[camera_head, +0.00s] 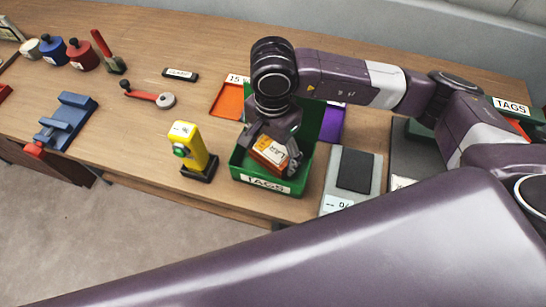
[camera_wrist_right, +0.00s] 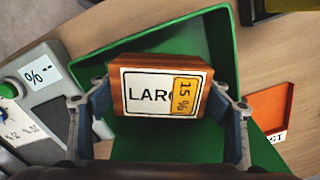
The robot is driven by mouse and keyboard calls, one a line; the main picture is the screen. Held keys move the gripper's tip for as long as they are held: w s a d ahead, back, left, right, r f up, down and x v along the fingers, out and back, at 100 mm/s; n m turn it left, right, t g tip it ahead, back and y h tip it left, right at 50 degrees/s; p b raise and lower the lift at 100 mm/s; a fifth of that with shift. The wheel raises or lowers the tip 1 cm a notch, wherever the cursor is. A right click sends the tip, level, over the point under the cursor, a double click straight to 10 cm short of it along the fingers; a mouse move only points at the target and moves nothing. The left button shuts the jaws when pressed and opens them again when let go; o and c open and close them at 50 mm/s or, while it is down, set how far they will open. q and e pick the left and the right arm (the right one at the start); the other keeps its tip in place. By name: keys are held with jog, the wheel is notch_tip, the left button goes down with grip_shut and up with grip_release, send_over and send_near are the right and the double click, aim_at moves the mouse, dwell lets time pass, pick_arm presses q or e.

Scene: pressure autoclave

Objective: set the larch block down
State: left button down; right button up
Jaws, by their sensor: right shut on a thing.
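The larch block (camera_head: 268,153) is brown-orange with a white label. In the right wrist view its label (camera_wrist_right: 147,94) reads "LAR", the rest covered by a yellow "15 %" sticker (camera_wrist_right: 185,96). My right gripper (camera_head: 275,150) is shut on the block, one finger at each end, as the wrist view also shows (camera_wrist_right: 160,105). The block is within the outline of an open green bin (camera_head: 240,184) labelled "TAGS"; I cannot tell whether it touches the bin floor. My left gripper is not in view.
A yellow meter (camera_head: 190,146) stands left of the bin. An orange tray (camera_head: 227,100) and purple tray (camera_head: 331,124) lie behind. A grey device (camera_head: 338,170) with a display is at right.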

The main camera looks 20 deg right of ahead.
notch_tip(320, 180, down, 3)
jog(key=shift+s+f+p, duration=0.1)
jog(key=shift+f+p, duration=0.1)
jog(key=shift+p, duration=0.1)
jog(key=shift+f, duration=0.1)
jog(key=shift+f+b, duration=0.2)
jog(key=shift+b, duration=0.1)
jog(key=o, duration=1.3)
jog(key=shift+r, duration=0.1)
